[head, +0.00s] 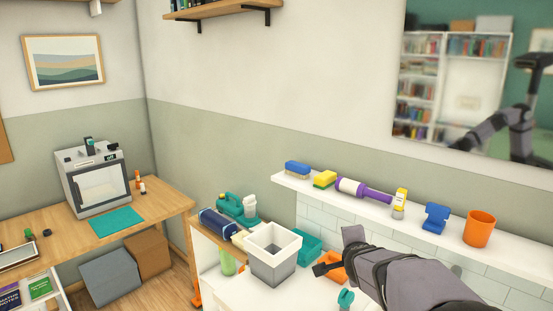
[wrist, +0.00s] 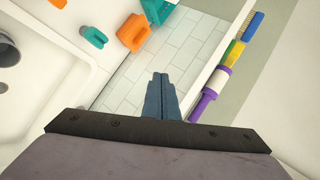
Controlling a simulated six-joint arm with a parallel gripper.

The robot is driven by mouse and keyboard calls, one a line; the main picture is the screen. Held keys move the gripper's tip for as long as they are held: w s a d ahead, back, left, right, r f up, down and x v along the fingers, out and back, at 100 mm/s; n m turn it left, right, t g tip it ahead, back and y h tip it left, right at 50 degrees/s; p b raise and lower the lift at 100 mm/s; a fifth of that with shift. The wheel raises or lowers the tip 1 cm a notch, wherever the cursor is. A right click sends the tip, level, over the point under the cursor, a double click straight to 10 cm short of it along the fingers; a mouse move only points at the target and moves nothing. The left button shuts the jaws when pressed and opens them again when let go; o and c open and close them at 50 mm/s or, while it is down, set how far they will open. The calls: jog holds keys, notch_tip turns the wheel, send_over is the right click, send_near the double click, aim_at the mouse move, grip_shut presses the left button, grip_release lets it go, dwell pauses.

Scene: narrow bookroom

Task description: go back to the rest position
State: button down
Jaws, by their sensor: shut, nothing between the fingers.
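My gripper (head: 320,269) is in the lower middle of the head view, at the end of my arm reaching in from the bottom right. In the wrist view its two fingers (wrist: 160,78) are together, shut with nothing between them. It is over the white counter area, in front of an orange object (head: 333,266) that it partly hides in the head view. The orange object also shows in the wrist view (wrist: 133,33), apart from the fingers.
A wall shelf (head: 287,180) holds a blue brush (head: 297,168), yellow sponge (head: 324,179), purple-and-white roller (head: 363,190), blue object (head: 436,217) and orange cup (head: 479,229). A grey-white bin (head: 273,264) stands left of my gripper. A sink (wrist: 35,90) is left in the wrist view.

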jog(key=s+a+f+n+y, duration=0.2)
jog(key=s+a+n+y, duration=0.15)
jog(key=a, duration=0.65)
jog(key=s+a+f+n+g+y+b, duration=0.2)
jog(key=s+f+n+g, duration=0.1)
jog(key=s+f+n, duration=0.3)
jog(key=s+d+f+n+g+h+b, duration=0.1)
jog(key=s+d+f+n+g, duration=0.1)
jog(key=s+f+n+g, duration=0.2)
jog(key=s+d+f+n+g+h+b, duration=0.1)
jog(key=s+f+n+g, duration=0.3)
jog(key=s+f, duration=0.6)
jog(key=s+d+h, duration=0.1)
jog(key=s, duration=1)
jog(key=shift+d+b, duration=0.25)
jog(key=shift+b, duration=0.15)
jog(key=shift+f+n, duration=0.2)
jog(key=shift+n, duration=0.05)
